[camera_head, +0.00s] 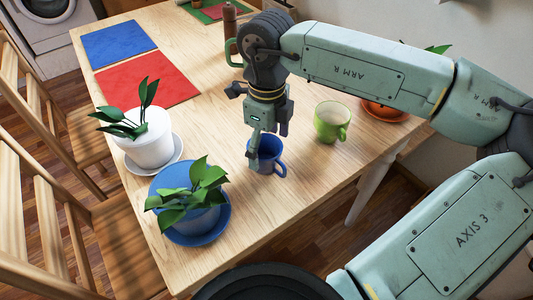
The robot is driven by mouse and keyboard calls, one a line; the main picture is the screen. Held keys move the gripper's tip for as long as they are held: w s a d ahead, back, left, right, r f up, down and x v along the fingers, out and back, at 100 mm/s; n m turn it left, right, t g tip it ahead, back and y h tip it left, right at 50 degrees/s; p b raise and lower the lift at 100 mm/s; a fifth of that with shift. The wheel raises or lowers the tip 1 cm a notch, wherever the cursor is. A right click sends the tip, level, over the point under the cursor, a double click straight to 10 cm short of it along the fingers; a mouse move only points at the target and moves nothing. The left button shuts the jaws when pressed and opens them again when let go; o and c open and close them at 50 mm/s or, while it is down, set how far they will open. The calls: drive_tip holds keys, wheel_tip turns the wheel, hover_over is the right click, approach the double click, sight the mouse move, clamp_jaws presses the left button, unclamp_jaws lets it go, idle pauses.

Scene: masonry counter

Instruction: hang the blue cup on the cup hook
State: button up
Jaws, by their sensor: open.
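The blue cup (268,158) stands upright on the wooden table, right of the middle of the tabletop, with its handle toward the lower right. My gripper (263,143) points down over the cup and is open. One finger reaches down in front of the cup's left side and hides part of it. The other finger is partly hidden, and I cannot tell whether either finger touches the cup. I cannot make out a cup hook in this view.
A green mug (332,121) stands right of the blue cup. A blue pot (193,217) with a plant and a white pot (150,142) with a plant stand to the left. A brown upright object (230,19) stands behind my arm. The table (290,199) is clear in front.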

drive_tip(key=shift+f, duration=1.35)
drive_tip(key=shift+c, duration=0.4)
drive_tip(key=c, duration=1.4)
drive_tip(key=shift+w+r, duration=0.1)
drive_tip(key=shift+r, duration=0.4)
drive_tip(key=shift+s+d+r+b, duration=0.15)
drive_tip(key=shift+s+r+b, duration=0.2)
drive_tip(key=shift+r, duration=0.25)
drive_tip(key=shift+s+d+r+b, duration=0.1)
drive_tip(key=shift+s+r+b, duration=0.1)
drive_tip(key=shift+r+b, duration=0.35)
drive_tip(key=s+d+b, duration=0.1)
drive_tip(key=s, duration=0.3)
drive_tip(key=s+d+r+b, duration=0.1)
drive_tip(key=s+d, duration=0.1)
drive_tip(key=s, duration=0.3)
drive_tip(key=s+d+b, duration=0.1)
drive_tip(key=s+d, duration=0.1)
drive_tip(key=s, duration=0.3)
drive_tip(key=shift+r, duration=0.4)
